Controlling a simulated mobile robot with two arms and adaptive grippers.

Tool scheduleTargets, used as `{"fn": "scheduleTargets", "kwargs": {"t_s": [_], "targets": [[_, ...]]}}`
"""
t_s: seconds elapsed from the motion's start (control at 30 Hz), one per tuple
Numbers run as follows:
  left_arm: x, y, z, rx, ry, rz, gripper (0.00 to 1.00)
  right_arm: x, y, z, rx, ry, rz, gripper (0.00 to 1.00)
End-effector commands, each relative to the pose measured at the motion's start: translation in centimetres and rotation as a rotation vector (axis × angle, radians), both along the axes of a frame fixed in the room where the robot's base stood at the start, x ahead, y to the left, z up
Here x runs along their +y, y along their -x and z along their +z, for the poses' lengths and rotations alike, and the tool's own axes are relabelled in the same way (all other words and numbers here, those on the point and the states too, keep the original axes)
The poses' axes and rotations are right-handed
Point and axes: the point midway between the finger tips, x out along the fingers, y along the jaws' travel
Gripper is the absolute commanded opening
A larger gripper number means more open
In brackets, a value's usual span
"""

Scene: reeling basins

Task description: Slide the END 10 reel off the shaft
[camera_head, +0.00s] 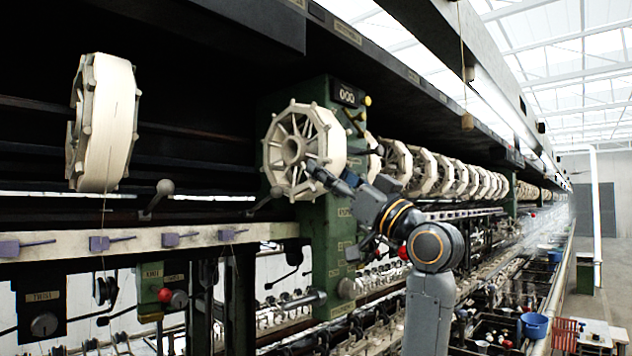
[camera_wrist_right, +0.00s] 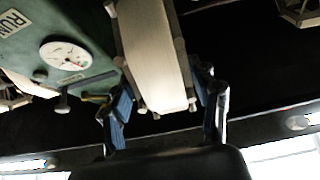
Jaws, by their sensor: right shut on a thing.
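The reel in my right gripper (camera_head: 318,176) is a pale spoked wheel (camera_head: 330,130) with a wide rim and a round hub, beside the green machine post. I cannot read an END 10 label on it. It appears still at its place by the post; the shaft is hidden. In the right wrist view, the reel's pale rim (camera_wrist_right: 152,50) stands between the two blue-padded fingers of the right gripper (camera_wrist_right: 163,98), which is shut on it. My left gripper is not in view.
The green post (camera_head: 328,235) with a counter (camera_head: 347,95) stands behind the reel. Another reel (camera_head: 108,120) hangs at the left, and a row of reels (camera_head: 440,172) runs off to the right. A dial (camera_wrist_right: 65,56) is beside the reel.

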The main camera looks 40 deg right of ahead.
Motion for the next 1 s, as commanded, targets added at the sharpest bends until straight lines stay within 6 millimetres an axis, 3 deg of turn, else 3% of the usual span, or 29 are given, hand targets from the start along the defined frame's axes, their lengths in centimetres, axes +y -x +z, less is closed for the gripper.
{"fn": "scheduleTargets", "kwargs": {"t_s": [0.23,0.47,1.0], "targets": [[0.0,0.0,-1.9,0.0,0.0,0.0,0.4,-0.3,3.4,-0.9,-0.004,0.001,-0.003,0.23],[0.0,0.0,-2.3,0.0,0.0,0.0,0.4,-0.4,4.6,-1.1,-0.003,-0.001,-0.001,0.23],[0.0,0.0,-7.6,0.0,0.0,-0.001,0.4,-0.9,10.6,-5.3,-0.003,0.001,-0.004,0.23]]}}
